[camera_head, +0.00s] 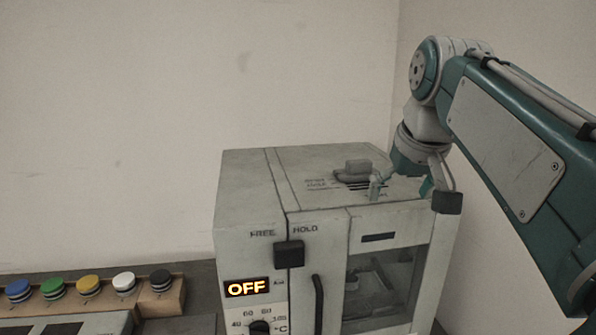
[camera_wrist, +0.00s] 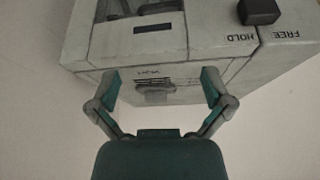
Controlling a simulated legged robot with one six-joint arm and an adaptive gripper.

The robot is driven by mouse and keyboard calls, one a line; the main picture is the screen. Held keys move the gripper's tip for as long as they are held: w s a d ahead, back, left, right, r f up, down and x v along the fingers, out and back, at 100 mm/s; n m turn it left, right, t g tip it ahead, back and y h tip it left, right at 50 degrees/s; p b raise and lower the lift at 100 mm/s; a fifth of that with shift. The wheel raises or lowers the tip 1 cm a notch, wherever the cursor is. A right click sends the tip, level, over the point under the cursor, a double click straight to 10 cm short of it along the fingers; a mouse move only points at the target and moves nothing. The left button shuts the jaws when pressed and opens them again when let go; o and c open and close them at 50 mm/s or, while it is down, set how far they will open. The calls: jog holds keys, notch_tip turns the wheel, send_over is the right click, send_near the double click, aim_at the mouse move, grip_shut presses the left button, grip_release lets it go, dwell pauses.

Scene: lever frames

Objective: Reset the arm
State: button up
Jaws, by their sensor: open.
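My gripper (camera_head: 402,187) is above the right part of the top of a pale box-shaped machine (camera_head: 250,192) in the head view. In the wrist view my gripper (camera_wrist: 160,82) has its two green-tipped fingers wide apart, with nothing between them held. Beyond the fingers is the machine's top with a dark grey lever or handle (camera_wrist: 155,90); the same handle (camera_head: 354,170) shows in the head view, left of the fingers. I cannot tell whether a finger touches the top.
The machine's front has a black slider (camera_head: 289,253) under FREE and HOLD, a display (camera_head: 247,287) reading OFF, a dial (camera_head: 260,327) and a door handle (camera_head: 318,304). Several coloured knobs (camera_head: 88,285) sit in a wooden rack at lower left. Open space lies above the machine.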

jog(key=s+f, duration=0.8)
jog(key=f, duration=0.4)
jog(key=s+f+m, duration=0.1)
jog(key=s+f, duration=0.8)
jog(key=f, duration=0.2)
jog(key=shift+s+d+f+t+h, duration=0.2)
jog(key=shift+f+t+h, duration=0.1)
jog(key=shift+f, duration=0.1)
jog(key=shift+w, duration=0.1)
jog(key=shift+c, duration=0.3)
dwell(0.9)
